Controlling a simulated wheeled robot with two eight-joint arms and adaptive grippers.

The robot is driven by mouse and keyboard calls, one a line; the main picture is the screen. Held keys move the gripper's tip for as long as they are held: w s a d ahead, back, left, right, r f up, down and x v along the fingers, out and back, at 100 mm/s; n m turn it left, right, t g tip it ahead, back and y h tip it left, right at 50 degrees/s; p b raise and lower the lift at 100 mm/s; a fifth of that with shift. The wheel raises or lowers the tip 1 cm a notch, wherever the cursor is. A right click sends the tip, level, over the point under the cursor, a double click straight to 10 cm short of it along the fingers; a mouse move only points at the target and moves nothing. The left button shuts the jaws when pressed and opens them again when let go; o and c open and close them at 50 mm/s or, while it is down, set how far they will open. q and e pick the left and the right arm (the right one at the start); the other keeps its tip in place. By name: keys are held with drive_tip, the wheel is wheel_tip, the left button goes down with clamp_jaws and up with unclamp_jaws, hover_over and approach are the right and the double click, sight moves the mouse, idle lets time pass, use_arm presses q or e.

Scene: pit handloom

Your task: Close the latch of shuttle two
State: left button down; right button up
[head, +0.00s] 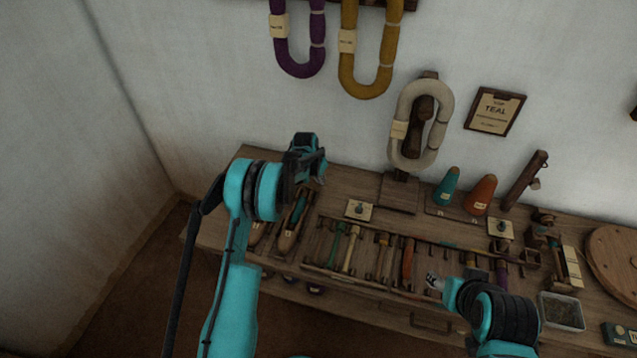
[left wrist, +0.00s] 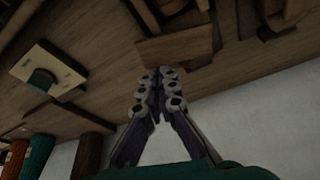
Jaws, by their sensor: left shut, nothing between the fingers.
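Two boat-shaped wooden shuttles lie side by side at the left of the bench. One shuttle (head: 290,236) has a teal strip inside and a small label; the other shuttle (head: 257,233) is mostly behind my left arm. Their numbers are too small to read, and I cannot make out a latch or its state. My left gripper (head: 318,168) is above the bench's back edge, beyond the shuttles. In the left wrist view its fingers (left wrist: 160,86) are shut together with nothing between them. My right gripper (head: 434,282) is low over the tool rack, apart from the shuttles; its fingers are unclear.
A card with a knob (head: 359,210) lies right of the shuttles. A rack of tools (head: 330,268) fills the bench front. A wooden stand with a cream skein (head: 405,165), teal cone (head: 447,186) and orange cone (head: 481,195) stand at the back. The bench's left end is mostly clear.

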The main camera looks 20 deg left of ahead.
sight(317, 190)
use_arm(q)
drive_tip(key=shift+s+m+h, duration=0.3)
drive_tip(key=shift+s+m, duration=0.05)
drive_tip(key=shift+m, duration=0.65)
drive_tip(key=shift+s+f+m+g, duration=0.1)
drive_tip(key=shift+s+m+g, duration=0.2)
drive_tip(key=shift+m, duration=0.6)
drive_tip(key=m, duration=0.1)
drive_tip(key=s+m+h, duration=0.1)
drive_tip(key=m+g, duration=0.1)
drive_tip(key=m, duration=0.1)
drive_tip(key=shift+s+a, duration=0.15)
drive_tip(key=shift+s, duration=0.15)
drive_tip(key=shift+s+a+m+h, duration=0.1)
drive_tip(key=shift+s+m+h, duration=0.15)
drive_tip(key=shift+m, duration=0.25)
drive_tip(key=shift+a, duration=0.1)
use_arm(e)
drive_tip(key=shift+s, duration=0.2)
use_arm(q)
drive_tip(key=shift+s, duration=0.15)
drive_tip(key=shift+a, duration=0.1)
